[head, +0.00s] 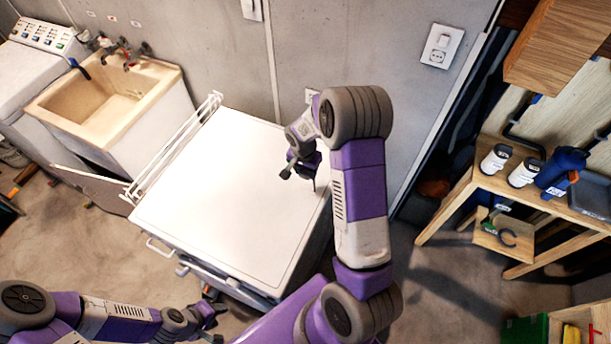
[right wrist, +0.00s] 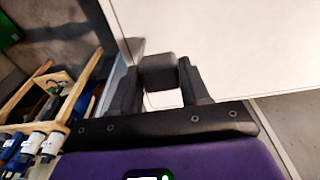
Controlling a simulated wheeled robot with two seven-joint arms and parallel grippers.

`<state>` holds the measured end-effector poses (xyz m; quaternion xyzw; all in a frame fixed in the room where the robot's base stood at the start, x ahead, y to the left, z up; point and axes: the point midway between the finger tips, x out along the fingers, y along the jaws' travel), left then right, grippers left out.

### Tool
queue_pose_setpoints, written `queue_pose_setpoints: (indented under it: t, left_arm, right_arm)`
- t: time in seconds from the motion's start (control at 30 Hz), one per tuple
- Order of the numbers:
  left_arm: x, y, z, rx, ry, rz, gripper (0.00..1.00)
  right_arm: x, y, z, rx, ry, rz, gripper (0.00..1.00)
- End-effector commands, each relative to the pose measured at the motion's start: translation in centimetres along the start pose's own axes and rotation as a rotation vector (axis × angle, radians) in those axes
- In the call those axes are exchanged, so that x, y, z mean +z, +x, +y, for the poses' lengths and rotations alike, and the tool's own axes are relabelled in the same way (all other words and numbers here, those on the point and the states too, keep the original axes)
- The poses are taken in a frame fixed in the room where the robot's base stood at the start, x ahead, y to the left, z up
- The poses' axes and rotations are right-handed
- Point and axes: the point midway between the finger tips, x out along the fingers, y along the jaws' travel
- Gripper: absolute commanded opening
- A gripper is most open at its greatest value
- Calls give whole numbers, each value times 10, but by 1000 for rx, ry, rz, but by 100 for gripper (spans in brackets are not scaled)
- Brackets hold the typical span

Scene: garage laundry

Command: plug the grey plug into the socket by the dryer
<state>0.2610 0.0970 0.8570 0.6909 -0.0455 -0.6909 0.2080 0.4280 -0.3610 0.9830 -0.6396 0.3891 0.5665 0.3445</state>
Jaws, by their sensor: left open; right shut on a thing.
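My right gripper (head: 300,172) is above the back right part of the white dryer top (head: 225,195), near the wall. In the right wrist view it is shut on the dark grey plug (right wrist: 158,71), which sits between the fingertips. Its prongs cannot be made out. A wall plate with a socket (head: 437,57) and a switch is on the wall right of the dryer. A small pale plate (head: 311,95), partly hidden by my right arm, is on the wall behind the dryer. My left gripper (head: 212,318) is open and empty, low in front of the dryer.
A white rack (head: 172,150) stands along the dryer's left side, beside a beige sink (head: 105,100) and a washing machine (head: 40,50). A wooden workbench (head: 490,180) with bottles is on the right, below a wooden cabinet (head: 557,45). The dryer top is clear.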

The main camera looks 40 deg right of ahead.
Motion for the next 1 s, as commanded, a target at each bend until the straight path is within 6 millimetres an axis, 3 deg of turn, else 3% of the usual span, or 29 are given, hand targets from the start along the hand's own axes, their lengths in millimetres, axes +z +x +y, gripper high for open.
queue_pose_setpoints:
  t: [0.47, 0.57, 0.8, 1.0]
  left_arm:
    - [0, 5, -2, 0, 0, 0, 43]
    - [-1, 20, -7, 0, 0, 0, 43]
    - [-3, 68, -25, 0, 0, 0, 43]
    - [-4, 90, -34, 0, 0, 0, 43]
  right_arm:
    - [8, 1, -5, -6, -41, -3, 19]
    - [30, 8, -18, -24, -163, -9, 19]
    - [121, 25, -52, -90, -682, -14, 19]
    - [173, 30, -60, -125, -1004, -4, 19]
